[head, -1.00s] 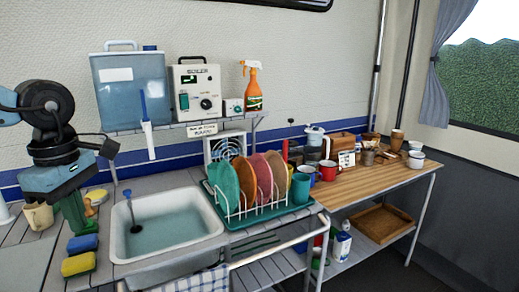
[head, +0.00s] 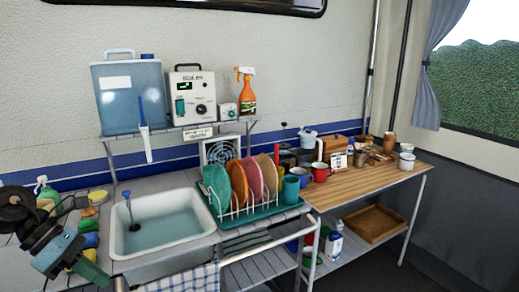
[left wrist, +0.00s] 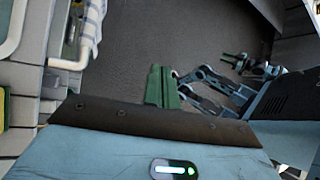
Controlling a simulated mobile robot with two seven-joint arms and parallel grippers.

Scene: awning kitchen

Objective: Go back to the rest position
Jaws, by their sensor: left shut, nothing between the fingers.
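My left gripper (head: 97,276) is at the lower left of the head view, in front of the counter's left part. Its green fingers are shut and empty, and they also show in the left wrist view (left wrist: 161,86), over the dark floor. My right arm (left wrist: 215,85) shows small in the left wrist view, with a green piece near its end that seems to be my right gripper (left wrist: 236,60). It is too small to tell whether it is open. The right arm is not in the head view.
The sink (head: 165,242) is right of my left gripper, with a checked towel (head: 185,284) below its front edge. Sponges (head: 89,241) lie partly behind my left arm. A dish rack (head: 250,217) with plates stands further right. The floor (left wrist: 165,35) below the left gripper looks clear.

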